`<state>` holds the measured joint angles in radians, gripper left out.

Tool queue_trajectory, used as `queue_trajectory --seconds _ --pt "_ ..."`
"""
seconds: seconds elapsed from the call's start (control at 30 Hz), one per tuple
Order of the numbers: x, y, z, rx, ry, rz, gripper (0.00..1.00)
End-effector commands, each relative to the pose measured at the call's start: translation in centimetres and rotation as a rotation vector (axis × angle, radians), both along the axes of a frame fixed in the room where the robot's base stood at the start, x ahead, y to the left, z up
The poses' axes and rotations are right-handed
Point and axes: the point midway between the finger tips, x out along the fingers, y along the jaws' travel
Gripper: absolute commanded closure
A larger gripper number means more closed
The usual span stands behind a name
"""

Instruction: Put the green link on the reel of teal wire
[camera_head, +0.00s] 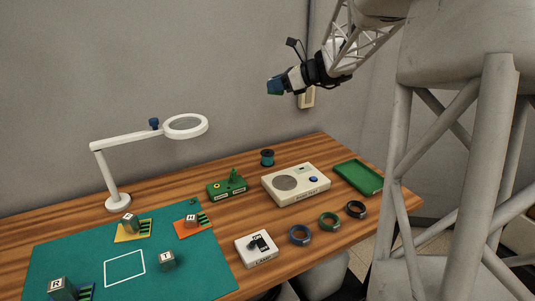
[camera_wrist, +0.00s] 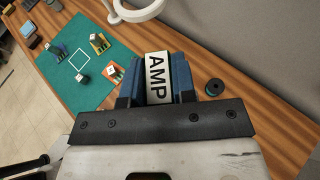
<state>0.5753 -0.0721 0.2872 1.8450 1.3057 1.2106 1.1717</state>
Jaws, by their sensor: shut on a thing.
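My gripper (camera_head: 272,86) is raised high above the back of the table, well above and apart from the reel. Its blue fingers are shut on a small green piece (camera_head: 275,91), which I take as the green link. In the wrist view a white face reading "AMP" (camera_wrist: 157,78) shows between the fingers; the rest of the piece is hidden there. The reel of teal wire (camera_head: 267,157) stands upright on the table behind the white device. It also shows in the wrist view (camera_wrist: 214,88), right of the fingers, with nothing visible on top.
A white device (camera_head: 315,194), a green board (camera_head: 215,190) and a green tray (camera_head: 350,181) are near the reel. Blue (camera_head: 300,235), green (camera_head: 330,221) and black (camera_head: 356,209) rings lie in front. A magnifier lamp (camera_head: 118,201) stands left, by a teal mat (camera_head: 75,243) with blocks and cards.

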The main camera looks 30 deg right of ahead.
Motion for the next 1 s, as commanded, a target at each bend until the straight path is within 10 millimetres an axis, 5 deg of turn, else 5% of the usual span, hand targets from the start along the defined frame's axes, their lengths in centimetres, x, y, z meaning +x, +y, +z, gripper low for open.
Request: queue_trajectory --seconds 0.7,1.0 --pt "0.1 0.2 -22.4 0.003 0.004 0.003 0.98" --pt "0.1 0.2 -25.9 0.000 0.002 0.003 0.98"
